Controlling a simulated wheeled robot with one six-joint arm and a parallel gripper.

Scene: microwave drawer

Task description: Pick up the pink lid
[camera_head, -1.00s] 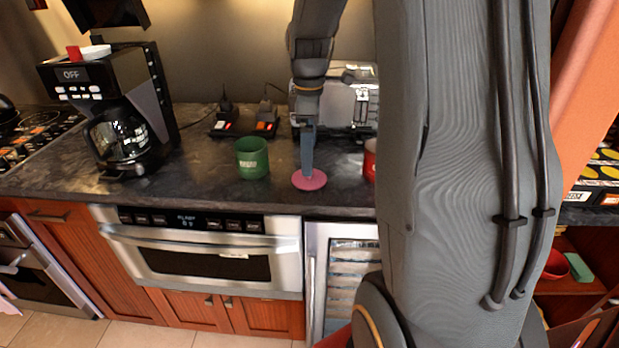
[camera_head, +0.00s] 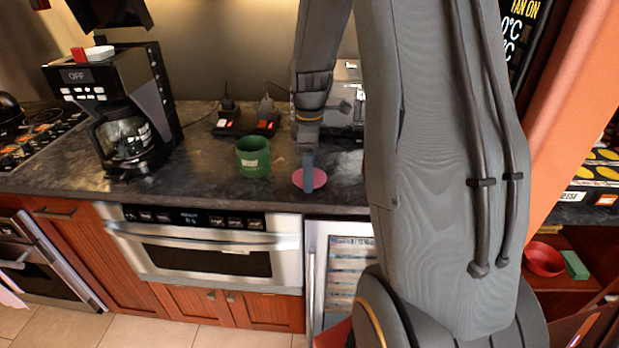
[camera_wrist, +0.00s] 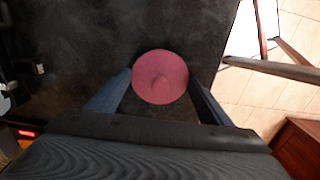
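The pink lid (camera_head: 318,179) is a flat round disc on the dark countertop, near its front edge. In the wrist view the lid (camera_wrist: 160,77) shows a small round knob in its middle. My gripper (camera_head: 308,188) points down at the lid from above. In the wrist view my gripper (camera_wrist: 162,92) is open, with one finger on each side of the lid's near part. I cannot tell whether the fingers touch the lid's rim. In the head view a finger hides part of the lid.
A coffee maker (camera_head: 115,110) stands farther left. A silver toaster (camera_head: 345,100) is behind my arm. The counter (camera_head: 215,183) is bare between mug and front edge. The microwave drawer (camera_head: 205,248) below is shut.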

